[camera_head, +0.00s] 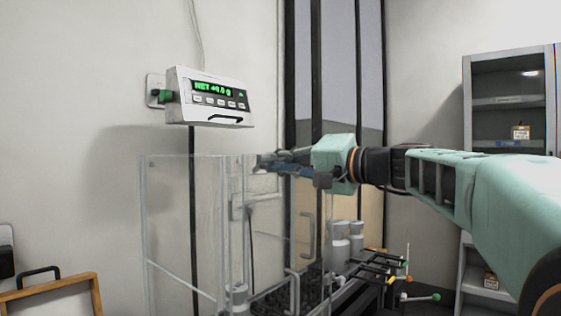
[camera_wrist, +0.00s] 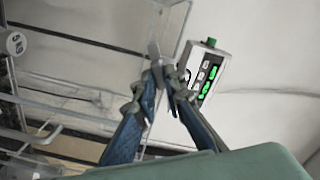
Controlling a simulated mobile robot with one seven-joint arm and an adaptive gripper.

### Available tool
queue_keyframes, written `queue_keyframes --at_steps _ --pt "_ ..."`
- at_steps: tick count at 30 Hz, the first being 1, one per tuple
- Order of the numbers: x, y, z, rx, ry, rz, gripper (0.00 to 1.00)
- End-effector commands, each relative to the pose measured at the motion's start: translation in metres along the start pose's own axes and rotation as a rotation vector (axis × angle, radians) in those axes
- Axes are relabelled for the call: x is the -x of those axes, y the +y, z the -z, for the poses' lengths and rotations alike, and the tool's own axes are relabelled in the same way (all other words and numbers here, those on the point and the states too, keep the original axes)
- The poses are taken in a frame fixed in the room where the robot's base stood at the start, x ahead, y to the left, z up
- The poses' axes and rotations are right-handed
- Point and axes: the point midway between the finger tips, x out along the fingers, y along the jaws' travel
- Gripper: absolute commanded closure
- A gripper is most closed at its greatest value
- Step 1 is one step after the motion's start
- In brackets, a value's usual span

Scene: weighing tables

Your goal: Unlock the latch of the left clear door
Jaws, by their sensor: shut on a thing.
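A clear-walled enclosure (camera_head: 168,225) with see-through panels stands in front of the wall, left of my arm. Clear door panels with bent clear handles (camera_head: 296,290) show on its right side; I cannot tell for sure which is the left door. My gripper (camera_head: 264,161) is at the enclosure's top edge, its fingers pointing left. In the wrist view my gripper (camera_wrist: 163,72) has its blue-grey fingers closed together at the tips on a small grey piece (camera_wrist: 154,50), which looks like the latch. The fingers hide much of it in the head view, so its position is unclear.
A scale display (camera_head: 209,96) reading about zero hangs on the wall above the enclosure. White containers (camera_head: 340,250) and a rack with coloured knobs (camera_head: 380,268) stand at the right. A grey cabinet (camera_head: 508,143) is at the far right, and a wooden tray (camera_head: 50,291) at lower left.

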Motion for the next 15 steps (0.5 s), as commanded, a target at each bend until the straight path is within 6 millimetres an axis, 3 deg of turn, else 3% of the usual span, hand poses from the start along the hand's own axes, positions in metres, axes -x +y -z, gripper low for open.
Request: queue_keyframes --at_steps 15 --pt "0.0002 0.0003 0.0008 -0.415 0.001 0.000 1.00"
